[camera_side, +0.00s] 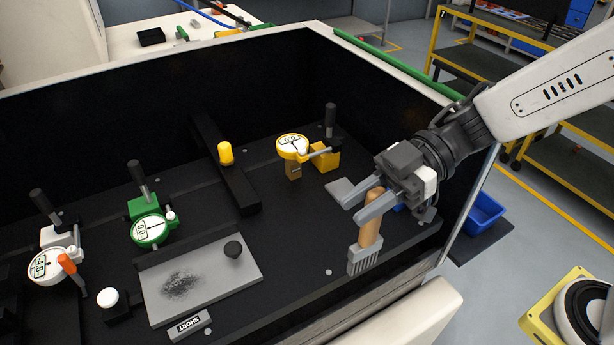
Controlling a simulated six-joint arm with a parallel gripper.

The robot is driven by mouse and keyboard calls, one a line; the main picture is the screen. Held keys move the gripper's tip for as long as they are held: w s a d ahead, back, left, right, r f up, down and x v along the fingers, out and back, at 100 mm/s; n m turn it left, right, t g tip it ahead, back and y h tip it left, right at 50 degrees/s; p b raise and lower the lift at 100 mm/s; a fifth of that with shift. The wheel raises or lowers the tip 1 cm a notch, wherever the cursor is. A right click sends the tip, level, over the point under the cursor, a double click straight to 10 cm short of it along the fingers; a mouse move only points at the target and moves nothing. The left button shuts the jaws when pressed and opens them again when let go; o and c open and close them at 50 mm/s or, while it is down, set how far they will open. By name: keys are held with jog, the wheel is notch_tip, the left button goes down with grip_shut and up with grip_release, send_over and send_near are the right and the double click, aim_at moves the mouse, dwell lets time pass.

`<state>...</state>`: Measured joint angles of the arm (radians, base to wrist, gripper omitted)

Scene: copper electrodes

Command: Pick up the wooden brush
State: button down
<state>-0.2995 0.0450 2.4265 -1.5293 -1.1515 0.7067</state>
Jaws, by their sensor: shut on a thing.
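The wooden brush (370,232) has a tan handle and a grey bristle head, and it is upright with the head pointing down. My gripper (360,208) comes in from the right and is shut on the brush's handle, one grey finger on each side. The upper end of the handle is partly hidden by the gripper. The bristle head is close to the black work surface near its right front edge; I cannot tell whether it touches.
A grey plate (215,285) with dark powder and a black knob lies left of the brush. A yellow gauge (293,147), a green gauge (150,229) and a white gauge (50,266) stand further left. Black walls (300,60) enclose the back and right. A flat grey piece (343,190) lies behind the gripper.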

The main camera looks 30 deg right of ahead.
jog(key=shift+s+d+r, duration=0.35)
jog(key=shift+s+d, duration=0.1)
jog(key=shift+s, duration=0.2)
jog(key=shift+s+d+r, duration=0.3)
jog(key=shift+s+d, duration=0.1)
jog(key=shift+s, duration=0.25)
